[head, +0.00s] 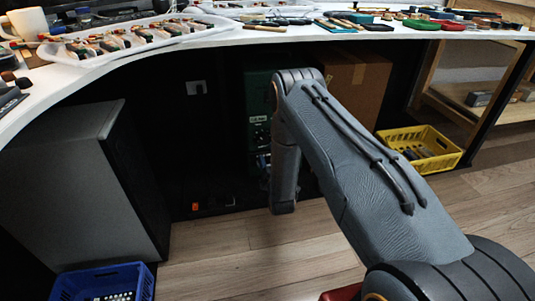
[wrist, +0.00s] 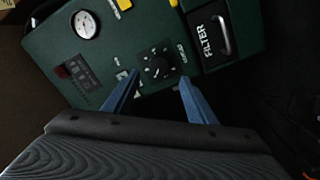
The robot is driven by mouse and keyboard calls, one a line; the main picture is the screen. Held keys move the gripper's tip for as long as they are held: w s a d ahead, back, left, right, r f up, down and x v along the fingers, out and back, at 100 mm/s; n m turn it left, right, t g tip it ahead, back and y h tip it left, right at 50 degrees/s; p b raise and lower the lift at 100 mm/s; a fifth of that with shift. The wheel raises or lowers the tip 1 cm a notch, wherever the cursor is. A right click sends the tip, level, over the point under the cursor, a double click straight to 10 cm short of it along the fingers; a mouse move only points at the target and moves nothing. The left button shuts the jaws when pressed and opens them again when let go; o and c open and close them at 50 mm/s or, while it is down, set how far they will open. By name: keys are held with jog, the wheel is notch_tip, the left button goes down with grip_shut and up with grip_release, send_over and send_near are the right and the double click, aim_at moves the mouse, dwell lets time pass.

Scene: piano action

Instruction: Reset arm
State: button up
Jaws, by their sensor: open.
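My arm reaches forward and bends down below the white curved worktop in the head view, and its far end hangs in the dark space under the table. The gripper's fingers cannot be made out in the head view. In the wrist view my gripper (wrist: 157,83) shows two blue fingers spread apart with nothing between them. Beyond the fingers is a green machine (wrist: 62,48) with a round gauge, a dark knob and a black panel marked FILTER. The same green machine (head: 258,105) stands under the table in the head view, partly hidden by my arm.
The white worktop (head: 225,36) carries a white tray (head: 135,41) of parts and many hand tools. A grey cabinet (head: 75,180) and a blue crate (head: 102,282) are at left. A cardboard box (head: 365,85) and a yellow crate (head: 447,152) are right of my arm. Wooden floor (head: 240,250) is open.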

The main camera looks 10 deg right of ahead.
jog(key=w+a+r+m+g+y, duration=0.1)
jog(key=a+r+g+y, duration=0.3)
jog(key=a+r, duration=0.85)
jog(key=s+a+r+m+g, duration=0.1)
jog(key=s+a+r+g, duration=0.4)
jog(key=s+a+r, duration=0.5)
jog(key=s+a+r+m+g, duration=0.1)
jog(key=s+a+r+g, duration=0.15)
jog(key=s, duration=0.75)
jog(key=s+a+r+g, duration=0.1)
jog(key=s+r+g, duration=0.15)
jog(key=s, duration=0.75)
jog(key=s+d+r+m+g+h, duration=0.1)
jog(key=s+d+r+g, duration=0.15)
jog(key=s, duration=0.95)
jog(key=s+d+r+g+h, duration=0.1)
jog(key=s+d+r+g, duration=0.15)
jog(key=s, duration=0.95)
jog(key=d+r+m+p, duration=0.3)
jog(key=d+r+p, duration=0.7)
jog(key=r+p, duration=0.4)
jog(key=d+r+m+h+p, duration=0.1)
jog(key=d+r+m+p, duration=0.2)
jog(key=d+r+p, duration=0.8)
notch_tip(320, 180, up, 4)
jog(key=p, duration=1.3)
jog(key=shift+s+d+r+m+t+p, duration=0.2)
jog(key=shift+m+t+p, duration=0.1)
jog(key=shift+m, duration=0.1)
